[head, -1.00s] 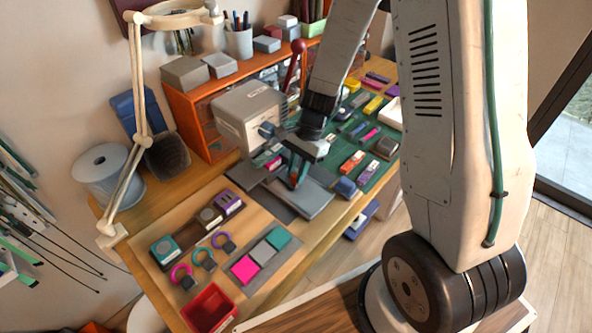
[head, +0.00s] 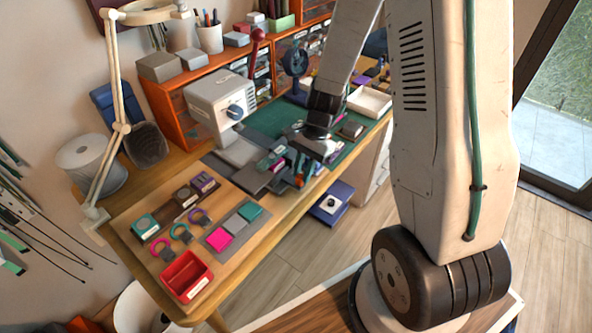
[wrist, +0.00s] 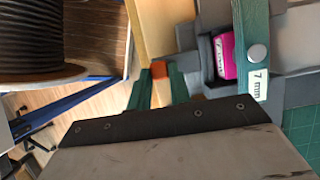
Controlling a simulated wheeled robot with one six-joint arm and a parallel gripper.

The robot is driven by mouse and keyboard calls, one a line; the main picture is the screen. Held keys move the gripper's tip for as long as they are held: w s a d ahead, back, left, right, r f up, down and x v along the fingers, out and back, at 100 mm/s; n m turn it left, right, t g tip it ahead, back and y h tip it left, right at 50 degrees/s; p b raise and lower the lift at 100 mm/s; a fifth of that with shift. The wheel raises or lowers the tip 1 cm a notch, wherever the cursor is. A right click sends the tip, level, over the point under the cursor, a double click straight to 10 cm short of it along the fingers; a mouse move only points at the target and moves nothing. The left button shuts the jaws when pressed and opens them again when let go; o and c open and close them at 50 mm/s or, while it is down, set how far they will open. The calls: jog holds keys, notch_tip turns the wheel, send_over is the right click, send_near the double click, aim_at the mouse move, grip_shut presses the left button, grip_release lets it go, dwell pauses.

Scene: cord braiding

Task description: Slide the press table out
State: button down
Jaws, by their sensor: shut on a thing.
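The press (head: 222,105), a pale grey box with a dark knob and red-tipped lever, stands at the back of the bench. The grey press table (wrist: 207,60) is out in front of it, carrying a pink piece (wrist: 226,55) in a grey pocket. A teal bar (wrist: 254,45) marked "7 mm" lies beside it in the wrist view. My gripper (head: 301,178) is low at the table's front end. Its teal fingers (wrist: 160,90) are shut on an orange piece (wrist: 159,70), apparently the table's handle. The exact contact is partly hidden in the head view.
Dark grey slabs (head: 252,178) lie on the bench left of my gripper. A red bin (head: 187,275) and a tray of coloured squares (head: 234,230) are at the front left. A white tray (head: 370,101) is at the back right.

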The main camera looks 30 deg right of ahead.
jog(key=shift+s, duration=0.2)
jog(key=c, duration=1.4)
grip_release()
jog(key=shift+a, duration=0.1)
jog(key=shift+o, duration=0.6)
jog(key=shift+a, duration=0.15)
jog(key=v, duration=0.7)
jog(key=shift+r, duration=0.35)
